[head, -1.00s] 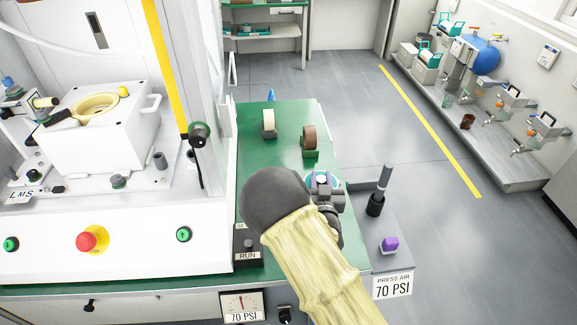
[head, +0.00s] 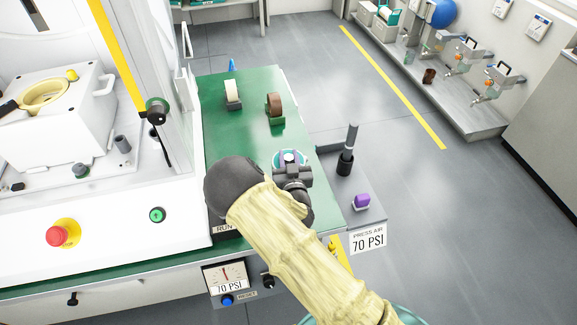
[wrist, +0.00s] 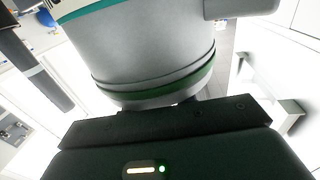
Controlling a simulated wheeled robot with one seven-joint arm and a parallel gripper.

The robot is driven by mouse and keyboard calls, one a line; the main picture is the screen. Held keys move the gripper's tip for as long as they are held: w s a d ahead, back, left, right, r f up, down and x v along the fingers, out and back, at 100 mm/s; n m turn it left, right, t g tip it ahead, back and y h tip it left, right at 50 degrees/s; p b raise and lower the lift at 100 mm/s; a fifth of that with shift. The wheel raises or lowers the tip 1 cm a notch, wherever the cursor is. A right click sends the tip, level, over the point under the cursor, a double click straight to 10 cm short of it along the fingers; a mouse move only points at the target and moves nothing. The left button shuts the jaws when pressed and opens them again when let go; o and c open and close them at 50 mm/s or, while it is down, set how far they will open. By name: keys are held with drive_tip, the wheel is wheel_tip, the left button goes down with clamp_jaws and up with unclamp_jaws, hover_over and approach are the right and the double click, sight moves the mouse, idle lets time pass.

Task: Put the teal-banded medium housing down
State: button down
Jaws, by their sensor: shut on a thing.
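The teal-banded medium housing (wrist: 150,55) fills the upper part of the wrist view as a grey metal cylinder with a teal band at its top edge and a dark green ring lower down. In the head view only its teal-rimmed round top (head: 289,158) shows beyond my wrist. My gripper (head: 292,172) is shut on it, over the green bench top (head: 240,130). My arm hides the housing's lower part in the head view. I cannot tell whether its base touches the bench.
A black-and-grey upright post (head: 348,150) and a purple block (head: 362,202) are on the grey shelf at right. The white press (head: 60,130) stands at left. Bare green bench lies between.

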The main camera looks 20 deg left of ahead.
drive_tip(key=shift+f, duration=2)
drive_tip(key=shift+f, duration=0.1)
drive_tip(key=c, duration=1.6)
unclamp_jaws()
drive_tip(key=shift+f, duration=0.15)
drive_tip(key=o, duration=0.5)
drive_tip(key=shift+r, duration=0.2)
drive_tip(key=b+v, duration=0.1)
drive_tip(key=v, duration=1.1)
drive_tip(key=shift+b, duration=0.3)
